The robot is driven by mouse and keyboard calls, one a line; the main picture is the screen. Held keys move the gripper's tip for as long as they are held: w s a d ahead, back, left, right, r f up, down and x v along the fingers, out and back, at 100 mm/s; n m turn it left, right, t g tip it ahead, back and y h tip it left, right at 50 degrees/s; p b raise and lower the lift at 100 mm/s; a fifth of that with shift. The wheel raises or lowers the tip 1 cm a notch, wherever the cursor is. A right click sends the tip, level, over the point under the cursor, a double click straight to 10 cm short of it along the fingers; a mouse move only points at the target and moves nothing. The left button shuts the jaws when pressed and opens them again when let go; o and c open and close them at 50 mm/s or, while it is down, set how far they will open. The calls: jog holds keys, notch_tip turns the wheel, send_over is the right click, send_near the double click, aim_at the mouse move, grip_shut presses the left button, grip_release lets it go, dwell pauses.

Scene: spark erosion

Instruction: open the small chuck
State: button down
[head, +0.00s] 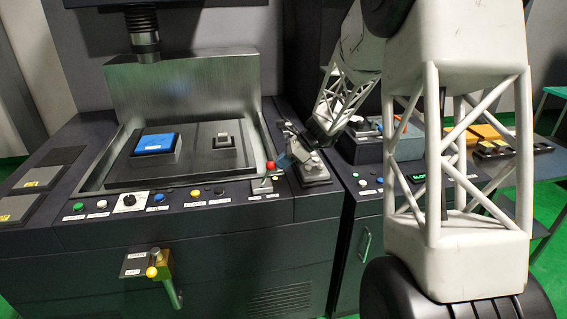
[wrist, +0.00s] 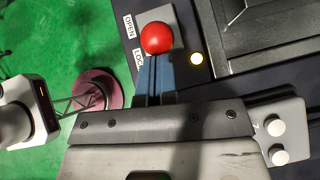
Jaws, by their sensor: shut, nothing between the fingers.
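The red ball knob (head: 270,165) stands at the right end of the machine's front panel, above a small plate (head: 262,186). In the wrist view the red knob (wrist: 157,37) sits beside labels reading OPEN (wrist: 129,27) and LOCK (wrist: 138,61); its stem is hidden. My gripper (head: 283,160) is just right of the knob; in the wrist view its blue fingers (wrist: 155,74) are shut and empty, their tips right at the knob. I cannot tell whether they touch it. A small block fixture (head: 224,141), perhaps the small chuck, sits in the tank.
A blue-topped block (head: 155,144) stands left in the tank. Several buttons and a black dial (head: 129,201) line the front panel. A lit button (wrist: 197,58) is close to the knob. A yellow-knobbed lever (head: 152,272) sticks out from the front below. My arm covers the right side.

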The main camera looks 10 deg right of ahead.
aim_at(270, 163)
jog(key=shift+a+r+h, duration=0.35)
jog(key=shift+a+h, duration=0.1)
jog(key=shift+h, duration=0.05)
jog(key=a+h, duration=0.1)
jog(key=a+r+h, duration=0.1)
jog(key=a+h, duration=0.1)
jog(key=shift+a+r+h, duration=0.25)
jog(key=shift+h, duration=0.05)
jog(key=shift+a+r+n+h, duration=0.15)
jog(key=shift+a+n+h, duration=0.15)
jog(key=shift+a+h, duration=1.8)
jog(key=shift+a, duration=0.35)
